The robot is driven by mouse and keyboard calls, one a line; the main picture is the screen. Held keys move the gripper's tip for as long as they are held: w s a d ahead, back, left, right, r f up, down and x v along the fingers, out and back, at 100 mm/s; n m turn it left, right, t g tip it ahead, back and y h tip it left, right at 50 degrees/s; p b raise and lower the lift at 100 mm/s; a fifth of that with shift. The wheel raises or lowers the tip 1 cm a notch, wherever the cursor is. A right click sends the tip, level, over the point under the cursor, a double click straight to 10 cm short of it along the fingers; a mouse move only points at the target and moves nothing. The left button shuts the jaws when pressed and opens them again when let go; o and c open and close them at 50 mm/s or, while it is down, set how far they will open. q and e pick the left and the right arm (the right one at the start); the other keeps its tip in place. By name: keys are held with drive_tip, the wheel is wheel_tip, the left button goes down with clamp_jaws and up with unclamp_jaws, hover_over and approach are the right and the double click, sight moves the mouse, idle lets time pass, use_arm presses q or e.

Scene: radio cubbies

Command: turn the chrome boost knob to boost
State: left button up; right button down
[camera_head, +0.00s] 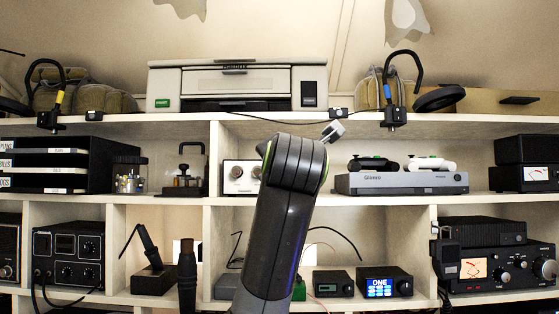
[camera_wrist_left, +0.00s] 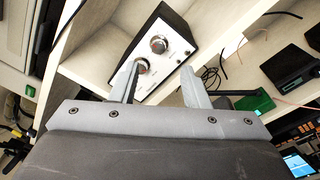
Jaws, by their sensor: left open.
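A white-fronted box (camera_head: 231,187) with a dark casing and two chrome knobs stands on the middle shelf, partly hidden behind my arm in the head view. Its left knob (camera_head: 237,171) and right knob (camera_head: 257,171) both show there. In the left wrist view the box (camera_wrist_left: 180,44) is tilted, with an upper knob (camera_wrist_left: 158,43) and a lower knob (camera_wrist_left: 140,67). My left gripper (camera_wrist_left: 160,68) is open and empty in front of the box. One finger overlaps the lower knob's edge; contact cannot be told. Labels are too small to read. My right gripper is not in view.
A grey console (camera_head: 400,184) with two controllers sits right of the box. A small device with a lever (camera_head: 186,178) stands left. Shelf dividers and a printer (camera_head: 238,85) surround the cubby. A green block (camera_wrist_left: 255,101) and cables lie in the compartment below.

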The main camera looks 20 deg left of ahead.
use_arm(q)
drive_tip(key=p+x, duration=0.3)
drive_tip(key=x, duration=0.4)
drive_tip(key=shift+p, duration=0.35)
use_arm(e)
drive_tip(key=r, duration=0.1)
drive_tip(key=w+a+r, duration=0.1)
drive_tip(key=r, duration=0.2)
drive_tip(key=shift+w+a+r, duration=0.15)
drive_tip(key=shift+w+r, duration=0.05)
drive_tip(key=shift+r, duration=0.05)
use_arm(q)
drive_tip(key=shift+w+r, duration=0.1)
drive_tip(key=shift+c, duration=0.5)
clamp_jaws()
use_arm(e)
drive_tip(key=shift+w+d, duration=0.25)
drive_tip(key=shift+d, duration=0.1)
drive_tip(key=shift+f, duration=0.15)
